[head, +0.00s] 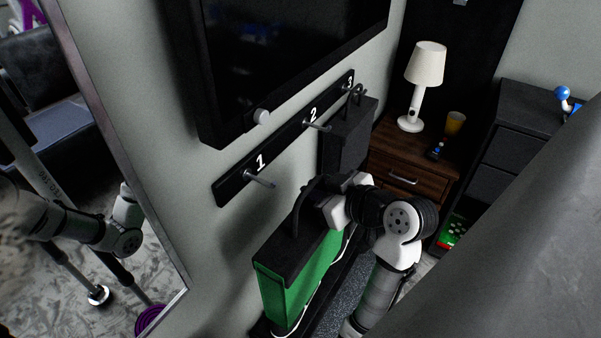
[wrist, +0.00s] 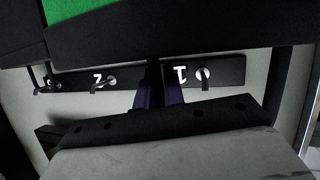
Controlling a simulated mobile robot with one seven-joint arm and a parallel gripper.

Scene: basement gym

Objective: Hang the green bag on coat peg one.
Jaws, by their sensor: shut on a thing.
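The green bag (head: 287,290) has a black top and a black loop handle (head: 297,215). It hangs upright from my gripper (head: 318,203), in front of the wall and below and to the right of coat peg one (head: 262,180). The handle is apart from the peg. Peg one is a bare metal rod under the white number 1. It also shows at the right in the wrist view (wrist: 204,82). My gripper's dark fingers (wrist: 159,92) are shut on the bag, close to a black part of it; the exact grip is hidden. Green cloth (wrist: 75,9) fills the upper left there.
The black peg board (head: 225,190) also holds bare peg two (head: 318,126) and peg three, where a dark bag (head: 348,140) hangs. A screen (head: 270,55) juts out above. A mirror (head: 165,270) stands left, and a wooden nightstand (head: 398,160) with a lamp (head: 426,65) stands right.

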